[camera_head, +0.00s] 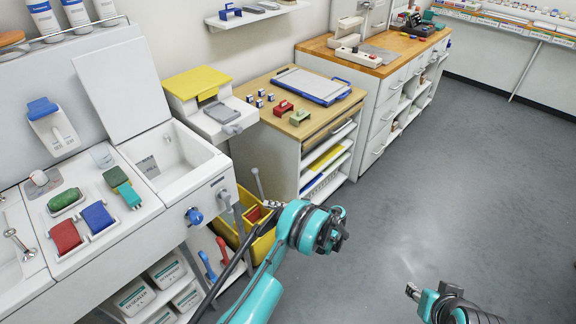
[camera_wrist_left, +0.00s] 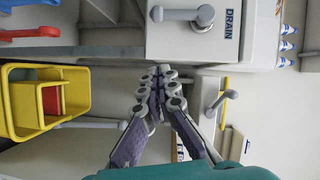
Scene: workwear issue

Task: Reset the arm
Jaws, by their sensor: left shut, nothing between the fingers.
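My left arm (camera_head: 262,290) is teal and reaches up from the bottom middle of the head view. Its gripper (camera_head: 338,228) is over the floor side of the sink counter, in front of the small wooden-topped cabinet. In the left wrist view the left gripper (camera_wrist_left: 156,88) has its purple-padded fingers together, with nothing between them. My right gripper (camera_head: 412,291) is at the lower right of the head view, above the open floor. It is small and seen from the side, so its finger opening is unclear. Neither gripper visibly touches anything.
A yellow mop bucket (camera_head: 262,246) stands close behind my left arm. The wooden-topped cabinet (camera_head: 270,96) is beyond. Grey floor (camera_head: 460,170) at right is clear.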

